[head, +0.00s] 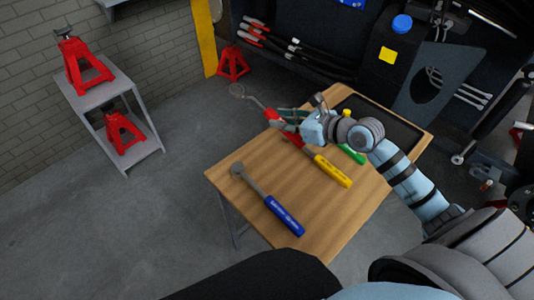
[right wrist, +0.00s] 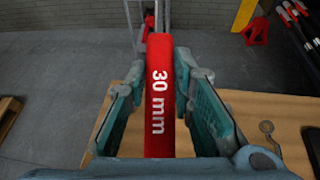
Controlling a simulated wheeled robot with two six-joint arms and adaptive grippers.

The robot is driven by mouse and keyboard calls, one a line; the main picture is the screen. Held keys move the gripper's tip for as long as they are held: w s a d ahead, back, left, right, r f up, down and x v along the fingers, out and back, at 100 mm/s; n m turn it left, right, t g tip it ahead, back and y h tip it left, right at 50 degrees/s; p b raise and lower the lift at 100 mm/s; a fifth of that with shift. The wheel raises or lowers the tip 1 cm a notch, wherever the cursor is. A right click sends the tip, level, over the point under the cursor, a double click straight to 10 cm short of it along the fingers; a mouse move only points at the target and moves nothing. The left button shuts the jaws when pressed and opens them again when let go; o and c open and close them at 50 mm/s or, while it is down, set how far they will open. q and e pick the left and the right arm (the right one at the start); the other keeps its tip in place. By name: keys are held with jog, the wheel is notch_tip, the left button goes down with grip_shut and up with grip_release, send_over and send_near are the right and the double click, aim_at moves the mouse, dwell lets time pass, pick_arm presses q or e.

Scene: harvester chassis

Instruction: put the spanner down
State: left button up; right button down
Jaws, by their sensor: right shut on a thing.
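My right gripper (head: 290,118) is shut on the red handle of a spanner (head: 272,114), above the far left part of the wooden table (head: 330,215). The spanner's grey shaft and head point away to the upper left, past the table edge. In the right wrist view the red handle (right wrist: 159,100), marked "30 mm", lies between the teal fingers (right wrist: 160,75). Part of the handle is hidden by the gripper in the head view. My left gripper is not in view.
A blue-handled spanner (head: 284,215) lies at the table's front, a yellow-handled one (head: 333,171) in the middle, and a green-handled one (head: 351,154) beyond it. A dark tray (head: 405,132) is at the back right. Bare wood lies between blue and yellow.

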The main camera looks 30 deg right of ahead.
pick_arm(q)
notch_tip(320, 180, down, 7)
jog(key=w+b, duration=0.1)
jog(key=b, duration=0.6)
jog(key=shift+b, duration=0.4)
pick_arm(e)
jog(key=shift+m+h, duration=0.4)
jog(key=shift+h, duration=0.1)
jog(key=f, duration=0.6)
jog(key=w+f, duration=0.1)
jog(key=f, duration=0.5)
jog(key=w+d+f, duration=0.1)
jog(key=f, duration=0.6)
jog(key=shift+w, duration=0.1)
jog(key=shift+f, duration=0.1)
jog(key=shift+f, duration=0.15)
jog(key=c, duration=1.4)
grip_release()
